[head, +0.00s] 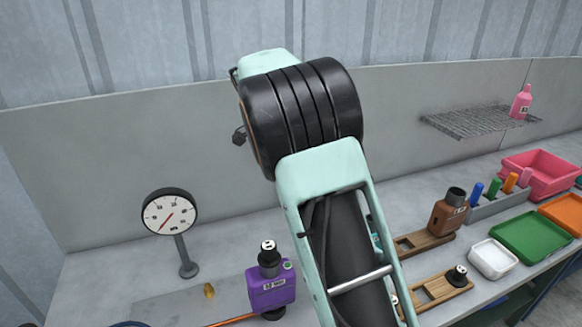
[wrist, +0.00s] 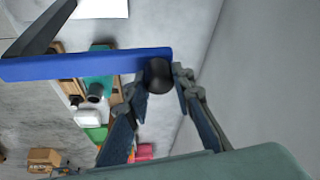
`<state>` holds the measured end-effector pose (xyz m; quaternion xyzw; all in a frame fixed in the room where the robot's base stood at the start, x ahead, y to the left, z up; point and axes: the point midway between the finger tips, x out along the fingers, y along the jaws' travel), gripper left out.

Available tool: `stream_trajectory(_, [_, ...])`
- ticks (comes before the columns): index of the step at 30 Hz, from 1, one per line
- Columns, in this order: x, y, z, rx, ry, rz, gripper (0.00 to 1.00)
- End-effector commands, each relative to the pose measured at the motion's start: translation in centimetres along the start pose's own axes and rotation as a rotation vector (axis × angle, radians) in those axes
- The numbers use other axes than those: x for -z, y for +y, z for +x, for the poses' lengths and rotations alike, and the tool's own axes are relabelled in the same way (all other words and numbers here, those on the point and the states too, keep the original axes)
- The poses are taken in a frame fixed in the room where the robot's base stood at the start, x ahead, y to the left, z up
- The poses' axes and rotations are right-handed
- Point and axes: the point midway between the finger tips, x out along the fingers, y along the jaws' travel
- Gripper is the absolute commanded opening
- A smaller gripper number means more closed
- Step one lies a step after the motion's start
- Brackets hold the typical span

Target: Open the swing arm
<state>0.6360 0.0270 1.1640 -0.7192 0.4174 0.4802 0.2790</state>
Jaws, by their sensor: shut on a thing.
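The swing arm (wrist: 80,66) shows in the wrist view as a flat blue bar running in from the left edge, with a dark grey strut at its left part. A round black knob (wrist: 158,76) sits at its right end. My gripper (wrist: 161,92) has a finger on each side of the knob and is shut on it. In the head view, my own pale green arm fills the middle, and I make out neither the gripper nor the swing arm there.
A dial gauge (head: 170,214) and a purple device (head: 271,290) stand on the bench. A brown canister (head: 449,212), white tray (head: 493,258), green tray (head: 530,237) and pink bin (head: 541,174) are at right. A wire shelf (head: 475,121) is on the wall.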

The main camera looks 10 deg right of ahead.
Motion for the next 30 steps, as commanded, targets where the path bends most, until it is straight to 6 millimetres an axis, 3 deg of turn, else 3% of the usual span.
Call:
stream_trajectory(4, [0.0,0.0,0.0,0.002,0.0,0.0,0.0])
stream_trajectory(5, [0.0,0.0,0.0,0.002,0.0,0.0,0.25])
stream_trajectory(9, [0.0,0.0,0.0,0.001,0.0,-0.001,0.4])
stream_trajectory(20, [0.0,-0.1,-0.7,0.003,0.0,-0.001,0.4])
stream_trajectory(30, [0.0,-0.1,-7.2,0.005,0.001,-0.001,0.4])
